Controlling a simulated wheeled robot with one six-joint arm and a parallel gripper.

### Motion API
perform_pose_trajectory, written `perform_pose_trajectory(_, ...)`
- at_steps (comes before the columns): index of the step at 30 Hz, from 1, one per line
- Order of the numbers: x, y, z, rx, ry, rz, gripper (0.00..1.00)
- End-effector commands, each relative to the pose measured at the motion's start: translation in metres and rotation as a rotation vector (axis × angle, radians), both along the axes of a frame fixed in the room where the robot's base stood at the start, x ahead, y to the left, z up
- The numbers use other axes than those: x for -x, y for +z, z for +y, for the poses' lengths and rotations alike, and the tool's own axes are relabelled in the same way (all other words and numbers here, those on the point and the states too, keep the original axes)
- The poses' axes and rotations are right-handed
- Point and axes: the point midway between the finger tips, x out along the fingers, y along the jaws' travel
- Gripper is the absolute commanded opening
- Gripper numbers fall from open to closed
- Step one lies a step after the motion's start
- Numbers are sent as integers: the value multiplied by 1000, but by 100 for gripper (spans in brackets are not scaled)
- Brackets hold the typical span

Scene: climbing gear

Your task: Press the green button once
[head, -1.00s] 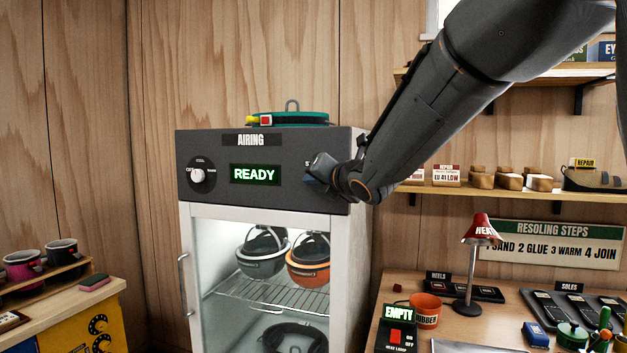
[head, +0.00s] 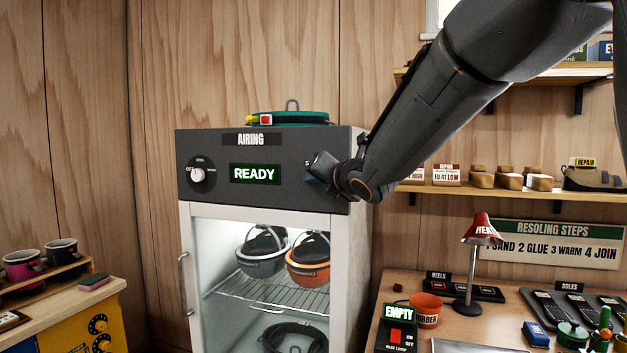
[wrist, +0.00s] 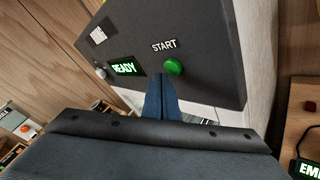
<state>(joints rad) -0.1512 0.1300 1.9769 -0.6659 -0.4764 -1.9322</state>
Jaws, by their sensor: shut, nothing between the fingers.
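The green button (wrist: 173,67) sits on the dark front panel of the airing cabinet, under the word START, in the wrist view. In the head view my gripper and wrist hide it. My gripper (wrist: 160,82) is shut and empty, its fingertips just below and left of the button in the wrist view. I cannot tell whether they touch the panel. In the head view my gripper (head: 316,172) is at the right part of the panel. The cabinet's display (head: 255,174) reads READY.
A dial (head: 197,175) is on the panel's left. A teal coiled item (head: 290,118) lies on top of the cabinet. Helmets (head: 262,256) show behind the glass door. A workbench with a red lamp (head: 481,230) and a shelf (head: 480,191) stand to the right.

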Motion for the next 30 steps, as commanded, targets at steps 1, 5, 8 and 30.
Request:
perform_pose_trajectory(1,-2,-1,-1,0,-1,0,0)
perform_pose_trajectory(5,-5,-1,-2,-1,-1,1,0)
perform_pose_trajectory(8,-5,0,-2,-1,0,0,0)
perform_pose_trajectory(30,-10,0,-3,0,0,0,0)
